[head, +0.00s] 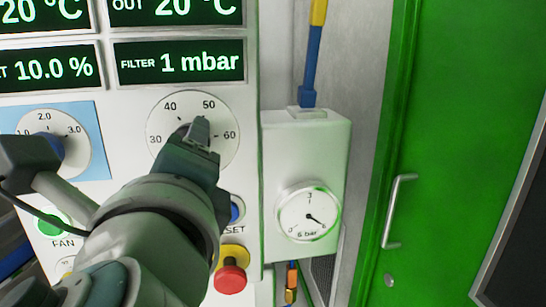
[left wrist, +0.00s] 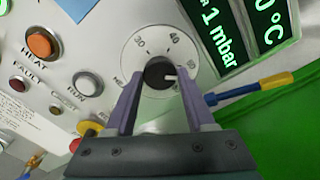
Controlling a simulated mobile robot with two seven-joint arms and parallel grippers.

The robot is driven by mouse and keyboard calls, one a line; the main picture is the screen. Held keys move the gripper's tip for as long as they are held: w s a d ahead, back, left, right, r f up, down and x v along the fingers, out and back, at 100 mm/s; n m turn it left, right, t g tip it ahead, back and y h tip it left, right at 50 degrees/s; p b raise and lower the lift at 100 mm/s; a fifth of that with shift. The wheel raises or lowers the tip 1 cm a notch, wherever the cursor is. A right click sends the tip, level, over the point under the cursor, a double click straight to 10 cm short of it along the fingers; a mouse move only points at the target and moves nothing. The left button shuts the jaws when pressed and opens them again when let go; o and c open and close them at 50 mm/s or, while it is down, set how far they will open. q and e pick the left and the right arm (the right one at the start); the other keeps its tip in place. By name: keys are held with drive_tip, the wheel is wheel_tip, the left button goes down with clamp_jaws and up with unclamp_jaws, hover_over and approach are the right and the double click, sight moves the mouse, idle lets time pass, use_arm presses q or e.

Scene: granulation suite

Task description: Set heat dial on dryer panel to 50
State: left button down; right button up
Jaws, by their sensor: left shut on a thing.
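The heat dial has a round white scale plate (head: 168,112) marked 30, 40, 50 and 60 in the head view, on the dryer panel. My left gripper (head: 197,138) covers much of its knob there. In the left wrist view the black knob (left wrist: 158,71) sits between the two fingers of my left gripper (left wrist: 160,82), which is shut on it. The knob's white pointer mark aims right, near the 50 label and slightly below it. The exact reading is hard to tell, and the 60 label is hidden there by a finger. My right gripper is out of view.
A second dial (head: 45,150) on a blue plate lies left. A red emergency button (head: 231,280) and a blue reset button (head: 237,209) sit below. A pressure gauge (head: 308,213) is on a white box to the right. A green door (head: 440,130) stands further right.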

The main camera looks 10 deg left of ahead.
use_arm(q)
drive_tip(key=shift+n+b, duration=0.35)
drive_tip(key=shift+n, duration=0.55)
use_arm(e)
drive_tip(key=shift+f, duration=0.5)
use_arm(q)
drive_tip(key=shift+c, duration=1.3)
unclamp_jaws()
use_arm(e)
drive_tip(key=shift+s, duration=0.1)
